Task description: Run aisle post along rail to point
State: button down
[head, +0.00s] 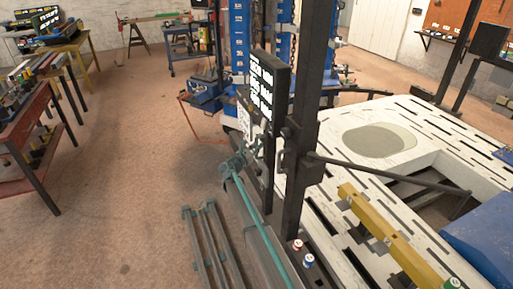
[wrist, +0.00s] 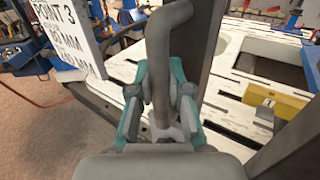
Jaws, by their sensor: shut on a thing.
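The dark upright post (head: 297,140) stands at the aisle edge of the white slotted bench, with a side brace running right. It also shows in the wrist view (wrist: 210,50). My teal gripper (head: 238,162) is on the aisle side of the post. In the wrist view my gripper (wrist: 160,108) is shut on a grey bent handle (wrist: 165,55), one finger on each side. The handle's joint to the post is not clear. A white sign (wrist: 62,35) reading "POINT 3" and millimetre figures is left of the handle. A black board (head: 270,88) with white lettering is beside the post.
The white bench (head: 335,155) fills the right, with a yellow beam (head: 385,235) and a blue block (head: 485,235) on it. Red and blue capped pieces (head: 303,252) are near the post's foot. Blue tower (head: 240,40) stands behind. The aisle floor at left is open.

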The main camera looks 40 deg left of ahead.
jog(key=s+d+b, duration=0.2)
jog(key=s+d, duration=0.1)
jog(key=d, duration=0.3)
jog(key=s+d+b, duration=0.2)
jog(key=s+d, duration=0.1)
jog(key=d, duration=0.4)
jog(key=shift+s+d+b, duration=0.15)
jog(key=shift+s+b, duration=0.15)
jog(key=shift+b, duration=0.05)
jog(key=c, duration=1.1)
grip_release()
jog(key=s+d, duration=0.1)
jog(key=s, duration=1.1)
jog(key=shift+d, duration=0.3)
